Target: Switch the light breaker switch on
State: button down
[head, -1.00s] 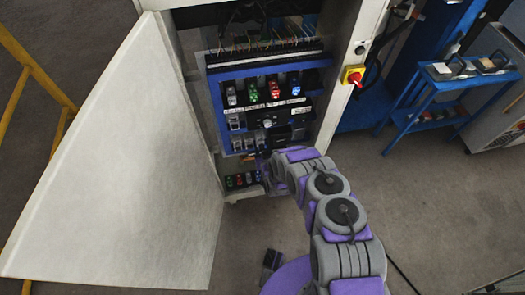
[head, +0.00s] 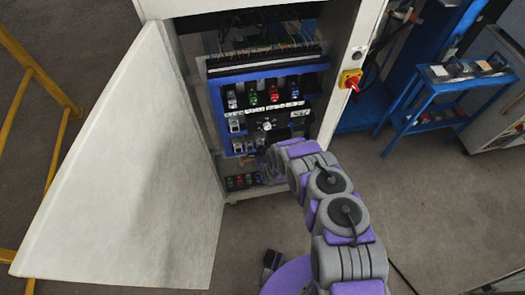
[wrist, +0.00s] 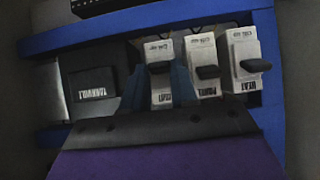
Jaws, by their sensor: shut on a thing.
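The light breaker (wrist: 160,95) is a white block with a dark lever, the leftmost of three breakers in the wrist view. Its label is upside down and hard to read. My gripper (wrist: 158,82) is at this breaker, with its two dark blue fingers on either side of the lever, shut on it. The fingers hide much of the lever, so its on or off position is unclear. In the head view my arm covers the gripper and part of the lower row of the breaker panel (head: 222,110).
Two more breakers with dark levers, a middle one (wrist: 204,65) and a right one (wrist: 242,62), stand close beside the gripper. A black labelled block (wrist: 95,85) is to the left. The open cabinet door (head: 120,160) stands left of the panel. A blue frame surrounds the breakers.

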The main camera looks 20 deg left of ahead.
jog(key=shift+w+a+r+g+h, duration=0.1)
jog(key=shift+w+r+g+h, duration=0.1)
jog(key=shift+r+g+h, duration=0.35)
jog(key=shift+w+a+r+g+h, duration=0.15)
jog(key=shift+r+g+h, duration=0.1)
jog(key=shift+g, duration=0.5)
jog(key=c, duration=0.9)
grip_release()
jog(key=shift+f, duration=0.1)
jog(key=shift+s+d, duration=0.1)
jog(key=shift+p+v, duration=1.95)
jog(key=shift+v, duration=6.6)
